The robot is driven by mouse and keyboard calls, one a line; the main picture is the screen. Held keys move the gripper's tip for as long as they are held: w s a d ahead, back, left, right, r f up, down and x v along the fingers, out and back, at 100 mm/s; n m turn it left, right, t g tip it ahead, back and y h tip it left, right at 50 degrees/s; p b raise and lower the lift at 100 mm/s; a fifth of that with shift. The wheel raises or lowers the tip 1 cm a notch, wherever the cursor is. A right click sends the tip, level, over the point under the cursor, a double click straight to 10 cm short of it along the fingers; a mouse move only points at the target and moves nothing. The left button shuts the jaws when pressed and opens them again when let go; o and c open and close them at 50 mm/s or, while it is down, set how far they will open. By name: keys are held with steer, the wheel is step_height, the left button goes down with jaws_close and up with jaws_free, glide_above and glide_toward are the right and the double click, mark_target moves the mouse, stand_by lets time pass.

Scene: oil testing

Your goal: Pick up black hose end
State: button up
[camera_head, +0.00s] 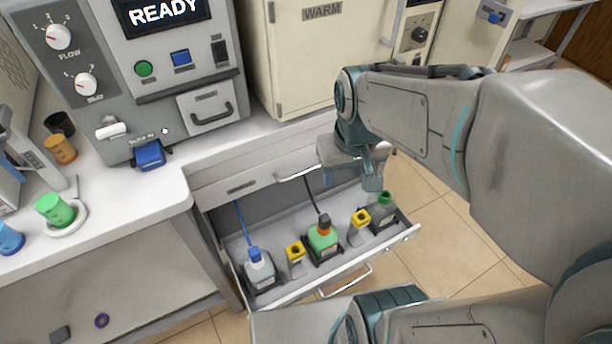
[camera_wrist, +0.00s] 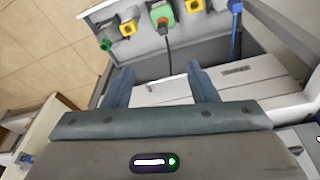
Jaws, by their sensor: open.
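A black hose (camera_head: 312,197) rises from an orange cap or connector (camera_head: 323,221) on a green bottle (camera_head: 323,239) in the open drawer. The black hose also shows in the wrist view (camera_wrist: 168,48), between and beyond my fingertips, with its orange end (camera_wrist: 163,21) at the green bottle. A separate free end of the black hose is not clear. My gripper (camera_head: 372,180) is above the drawer's right rear part, to the right of the hose in the head view. In the wrist view my gripper (camera_wrist: 160,78) has its fingers spread, with nothing between them.
The open drawer (camera_head: 402,238) also holds a white bottle (camera_head: 259,270) with a blue cap and blue hose (camera_head: 243,224), yellow holders (camera_head: 296,253), and a grey bottle (camera_head: 382,214) with a dark green cap. The counter (camera_head: 130,205) and drawer front above stand close behind.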

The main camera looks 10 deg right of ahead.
steer(key=w+f+n+g+b, duration=0.1)
steer(key=w+f+b, duration=0.45)
steer(key=f, duration=0.45)
steer(key=w+f+n+g+b, duration=0.15)
steer(key=w+f+b, duration=0.35)
steer(key=f, duration=0.5)
steer(key=b, duration=0.1)
glide_above(325, 218)
steer(key=shift+n, duration=0.25)
steer(key=f, duration=0.8)
steer(key=shift+w+a, duration=0.2)
steer(key=shift+w, duration=0.2)
steer(key=shift+s+d+f+b, duration=0.15)
steer(key=shift+f+b, duration=0.3)
steer(key=shift+f, duration=1.1)
steer(key=shift+s+d+f+b, duration=0.15)
steer(key=shift+f+b, duration=0.3)
steer(key=shift+f, duration=1.1)
steer(key=shift+a, duration=0.1)
steer(key=c, duration=1)
